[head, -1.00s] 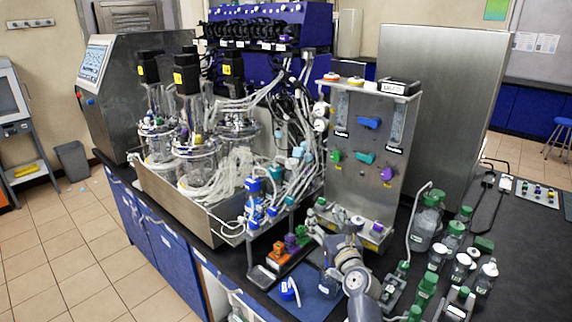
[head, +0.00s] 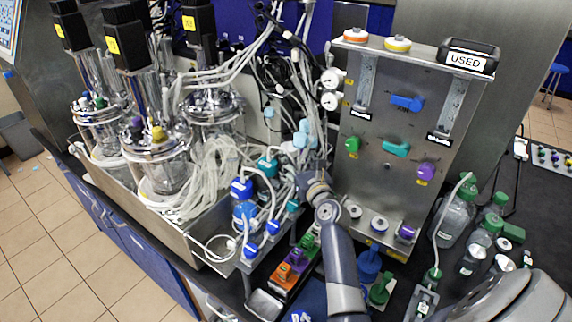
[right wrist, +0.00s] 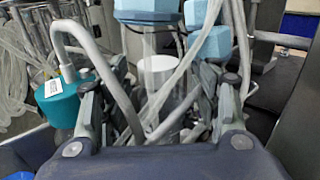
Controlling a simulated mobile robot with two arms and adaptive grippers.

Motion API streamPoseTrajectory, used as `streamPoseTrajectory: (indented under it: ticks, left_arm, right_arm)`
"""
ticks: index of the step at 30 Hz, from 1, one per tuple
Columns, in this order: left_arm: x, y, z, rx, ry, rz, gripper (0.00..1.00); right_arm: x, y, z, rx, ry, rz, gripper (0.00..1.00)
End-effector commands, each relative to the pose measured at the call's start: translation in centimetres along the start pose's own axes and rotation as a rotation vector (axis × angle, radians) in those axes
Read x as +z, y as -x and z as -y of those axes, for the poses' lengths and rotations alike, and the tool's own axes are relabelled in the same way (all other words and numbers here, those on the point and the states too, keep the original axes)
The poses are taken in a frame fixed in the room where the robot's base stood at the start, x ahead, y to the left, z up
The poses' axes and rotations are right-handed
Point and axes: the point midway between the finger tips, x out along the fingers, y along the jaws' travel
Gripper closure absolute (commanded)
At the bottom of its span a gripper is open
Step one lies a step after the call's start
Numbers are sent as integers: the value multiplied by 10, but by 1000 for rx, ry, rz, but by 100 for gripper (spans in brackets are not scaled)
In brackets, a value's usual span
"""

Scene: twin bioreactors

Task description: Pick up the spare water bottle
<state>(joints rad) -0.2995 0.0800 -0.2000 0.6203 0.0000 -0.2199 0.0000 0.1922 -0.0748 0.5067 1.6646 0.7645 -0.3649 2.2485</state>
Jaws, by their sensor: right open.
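I cannot tell for certain which bottle is the spare water bottle. A clear vessel with a white cap (right wrist: 160,72) stands between the fingers of my right gripper (right wrist: 163,88) in the right wrist view, partly hidden by tubes. My right gripper (head: 312,172) also shows in the head view, among tubing left of the steel panel. Its fingers are apart, with tubing between them and no clear grip on anything. Light-blue fittings (right wrist: 208,44) are close to the right finger, and a teal cap (right wrist: 66,97) with a label is beside the left finger. My left gripper is out of view.
The steel panel (head: 375,190) with coloured valves stands right of my right gripper. Glass reactors (head: 160,165) and coiled white tubing crowd the left. Blue-capped bottles (head: 243,212) stand in front. Green-capped bottles (head: 457,215) stand at right on the dark bench.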

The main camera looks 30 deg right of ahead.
Motion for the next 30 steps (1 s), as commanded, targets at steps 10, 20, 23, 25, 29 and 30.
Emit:
streamPoseTrajectory:
  ticks: [10, 20, 23, 25, 29, 30]
  left_arm:
    - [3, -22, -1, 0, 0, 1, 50]
    - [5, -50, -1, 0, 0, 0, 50]
    - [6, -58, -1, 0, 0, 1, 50]
    - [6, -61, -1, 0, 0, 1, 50]
    - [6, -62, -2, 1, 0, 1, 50]
    - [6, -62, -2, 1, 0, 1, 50]
  right_arm:
    - [-1, -46, 0, 0, 1, 2, 43]
    - [-9, -76, -2, 1, 2, 4, 43]
    - [-8, -89, -2, 1, 0, 3, 43]
    - [-7, -95, -1, 0, 2, 3, 43]
    - [-6, -100, -1, 0, 0, 1, 43]
    - [-5, -100, -1, 0, 0, 1, 43]
